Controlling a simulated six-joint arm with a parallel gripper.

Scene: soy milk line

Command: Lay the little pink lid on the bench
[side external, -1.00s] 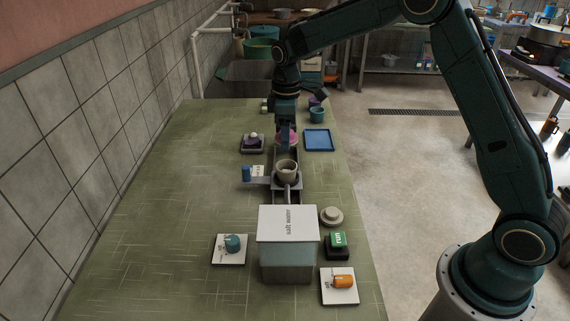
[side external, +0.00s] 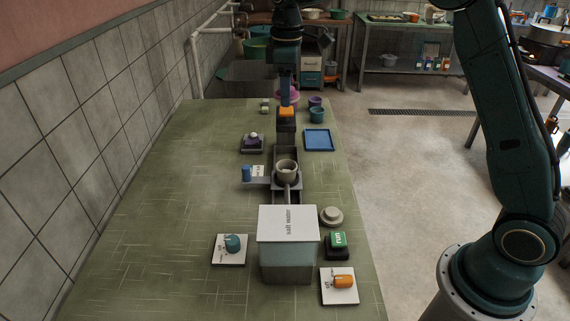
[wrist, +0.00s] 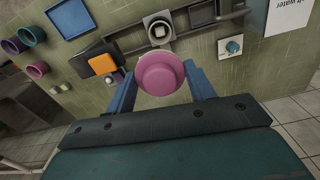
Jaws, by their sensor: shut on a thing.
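The little pink lid (wrist: 160,75) is between the two blue fingers of my gripper (wrist: 161,80) in the wrist view, and the gripper is shut on it. In the side view the pink lid (side external: 292,96) shows partly behind a blue finger, beyond the dark box with an orange top (side external: 287,112). The lid appears raised clear of things. The green bench (side external: 190,190) lies below, its top patterned with pale lines. The exact height of the lid over the bench is hard to tell.
A blue tray (side external: 319,140), a teal cup (side external: 317,115) and a purple cup (side external: 315,101) stand at the right. A grey cup (side external: 287,168) sits mid-line behind the salt water box (side external: 288,245). A dark purple-topped block (side external: 252,143) stands left. The bench's left side is largely clear.

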